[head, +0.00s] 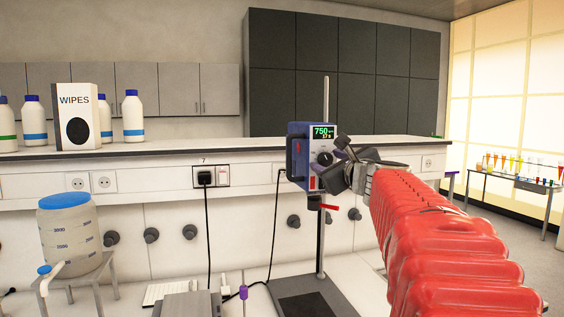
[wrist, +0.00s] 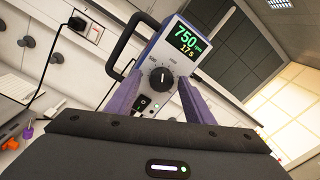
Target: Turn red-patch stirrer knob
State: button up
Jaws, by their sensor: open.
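The overhead stirrer (head: 298,150) is a blue box with a pale front on an upright rod.
The black stand base (head: 308,302) is below the stirrer. A black switch (wrist: 142,102) with a green light beside it sits under the knob. A dark handle (wrist: 125,45) loops from the stirrer's left side. A white shelf (head: 230,148) with bottles runs behind.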

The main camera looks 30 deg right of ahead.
jog(key=shift+s, duration=0.1)
jog(key=shift+c, duration=0.3)
jog(key=c, duration=0.9)
jog(key=shift+d, duration=0.25)
jog(key=shift+c, duration=0.4)
jog(key=shift+a, duration=0.15)
